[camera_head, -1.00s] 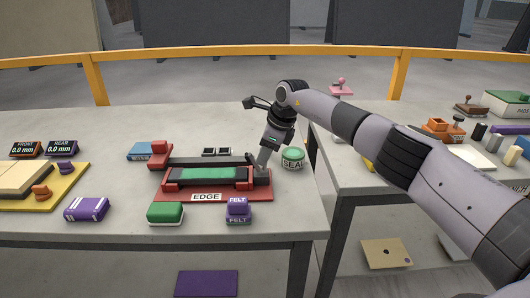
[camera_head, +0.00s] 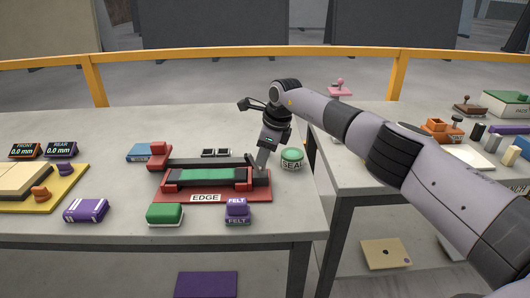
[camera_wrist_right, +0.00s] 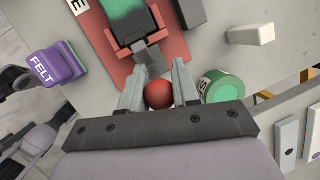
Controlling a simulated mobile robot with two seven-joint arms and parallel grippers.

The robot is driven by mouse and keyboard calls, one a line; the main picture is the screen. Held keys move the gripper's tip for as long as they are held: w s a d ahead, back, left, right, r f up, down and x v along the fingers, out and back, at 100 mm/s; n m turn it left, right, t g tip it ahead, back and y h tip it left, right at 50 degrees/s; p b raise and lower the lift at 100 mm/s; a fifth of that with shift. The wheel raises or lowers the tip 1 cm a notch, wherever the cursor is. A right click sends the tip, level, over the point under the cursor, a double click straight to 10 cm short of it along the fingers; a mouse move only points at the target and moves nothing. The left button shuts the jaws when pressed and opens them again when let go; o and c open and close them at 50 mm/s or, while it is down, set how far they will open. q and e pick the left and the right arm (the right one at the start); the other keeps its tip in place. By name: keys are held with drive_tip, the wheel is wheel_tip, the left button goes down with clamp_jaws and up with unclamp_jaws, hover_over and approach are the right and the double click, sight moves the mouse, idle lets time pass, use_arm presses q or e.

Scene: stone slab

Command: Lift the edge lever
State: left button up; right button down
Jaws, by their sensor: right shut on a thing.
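The edge device (camera_head: 258,196) is a red base labelled EDGE on the left table, with a green pad (camera_head: 207,174) along its middle and a long dark bar behind it. In the right wrist view, a round red knob (camera_wrist_right: 159,95) sits between the two fingers of my right gripper (camera_wrist_right: 158,86), which is shut on it. The knob is at the right end of the device, beside a grey block. In the head view my right gripper (camera_head: 262,164) reaches down to that end and hides the knob. My left gripper is not in view.
A green SEAL piece (camera_head: 292,158) stands close right of my right gripper. A purple FELT block (camera_head: 237,210) and a green block (camera_head: 165,213) lie in front of the device. Two displays (camera_head: 43,150) reading 0.0 mm stand at the left. The table behind the device is mostly clear.

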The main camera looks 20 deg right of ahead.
drive_tip(key=shift+a+f, duration=0.15)
drive_tip(key=shift+a, duration=0.6)
drive_tip(key=c, duration=1)
unclamp_jaws()
drive_tip(key=shift+o, duration=0.9)
drive_tip(key=shift+w+a+f, duration=0.15)
drive_tip(key=shift+w, duration=0.2)
drive_tip(key=shift+s+d+r, duration=0.15)
drive_tip(key=shift+d+r, duration=0.2)
drive_tip(key=v, duration=0.6)
drive_tip(key=shift+a+r+b, duration=0.2)
drive_tip(key=shift+r+b, duration=0.05)
drive_tip(key=shift+b, duration=0.15)
